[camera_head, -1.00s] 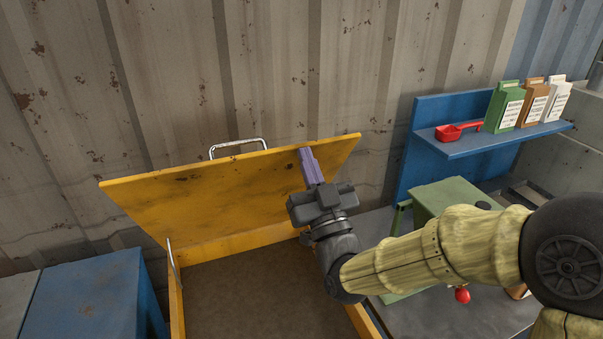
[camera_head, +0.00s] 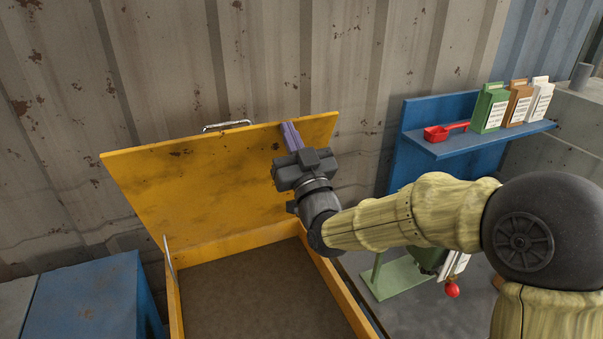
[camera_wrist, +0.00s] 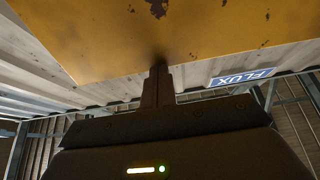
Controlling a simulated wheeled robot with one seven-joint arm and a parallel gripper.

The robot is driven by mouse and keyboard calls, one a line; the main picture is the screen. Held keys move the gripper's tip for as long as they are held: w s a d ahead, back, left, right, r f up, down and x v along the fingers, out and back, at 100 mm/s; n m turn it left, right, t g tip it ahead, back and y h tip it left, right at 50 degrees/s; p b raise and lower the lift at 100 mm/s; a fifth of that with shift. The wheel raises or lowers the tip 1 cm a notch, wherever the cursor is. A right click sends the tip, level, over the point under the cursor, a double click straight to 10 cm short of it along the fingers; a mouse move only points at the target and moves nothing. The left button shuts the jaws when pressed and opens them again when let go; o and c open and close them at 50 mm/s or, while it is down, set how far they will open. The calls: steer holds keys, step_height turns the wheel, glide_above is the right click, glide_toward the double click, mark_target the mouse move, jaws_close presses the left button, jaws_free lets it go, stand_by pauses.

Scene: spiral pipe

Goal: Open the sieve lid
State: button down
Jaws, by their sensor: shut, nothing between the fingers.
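The yellow sieve lid (camera_head: 215,175) stands raised at the back of the yellow sieve box (camera_head: 240,243), tilted back toward the wall. Its metal handle (camera_head: 228,126) is on the top edge. The box below is open and shows a brown, flat inside. My gripper (camera_head: 291,136) is shut and empty, with its purple-grey fingers against or very close to the inner face of the lid near its upper right corner. In the wrist view the shut fingers (camera_wrist: 157,85) meet the yellow lid (camera_wrist: 180,35); exact contact is hard to tell.
A blue shelf (camera_head: 480,142) at right holds a red scoop (camera_head: 445,131) and several cartons (camera_head: 517,105). A green stand (camera_head: 390,280) is behind my arm. A blue box (camera_head: 85,300) stands at left. A corrugated wall (camera_head: 330,60) is close behind the lid.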

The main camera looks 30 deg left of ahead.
steer(key=r+b+v, duration=0.1)
steer(key=b+v, duration=0.6)
steer(key=v, duration=0.7)
steer(key=shift+s+d+b, duration=0.2)
steer(key=shift+b, duration=0.15)
